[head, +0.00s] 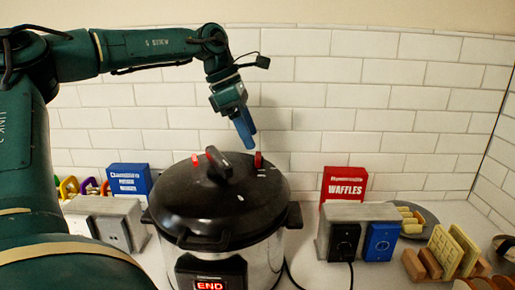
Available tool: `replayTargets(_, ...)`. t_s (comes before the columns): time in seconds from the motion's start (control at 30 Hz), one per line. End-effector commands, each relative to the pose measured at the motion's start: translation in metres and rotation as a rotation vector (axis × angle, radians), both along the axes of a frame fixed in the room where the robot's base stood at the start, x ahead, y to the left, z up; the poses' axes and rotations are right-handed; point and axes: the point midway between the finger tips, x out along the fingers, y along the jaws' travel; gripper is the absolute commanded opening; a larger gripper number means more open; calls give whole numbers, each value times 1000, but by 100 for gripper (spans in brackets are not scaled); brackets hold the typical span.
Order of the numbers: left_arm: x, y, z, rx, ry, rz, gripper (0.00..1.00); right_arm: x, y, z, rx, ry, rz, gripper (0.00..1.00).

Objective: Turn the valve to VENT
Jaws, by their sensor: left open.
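A pressure cooker (262,262) with a black lid (215,215) and steel body stands in the middle of the counter in the head view. Its display (210,286) reads END in red. A small red valve (258,160) stands up at the lid's right rear. Small marks lie on the lid near it, too small to read. My left gripper (246,141) has blue fingers and points down just above and left of the valve. It is open and holds nothing. I cannot tell whether it touches the valve. My right gripper is not in view.
A raised black lid handle (217,165) stands left of the valve. Another outlet box (105,222) and a blue box (129,179) stand left. White tiles (360,98) rise behind.

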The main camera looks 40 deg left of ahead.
Motion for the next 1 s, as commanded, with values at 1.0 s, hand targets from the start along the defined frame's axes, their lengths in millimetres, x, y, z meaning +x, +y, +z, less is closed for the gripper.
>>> replayTargets(1.0, 13, -16, -49, -1, 1, 0, 38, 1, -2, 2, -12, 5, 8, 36)
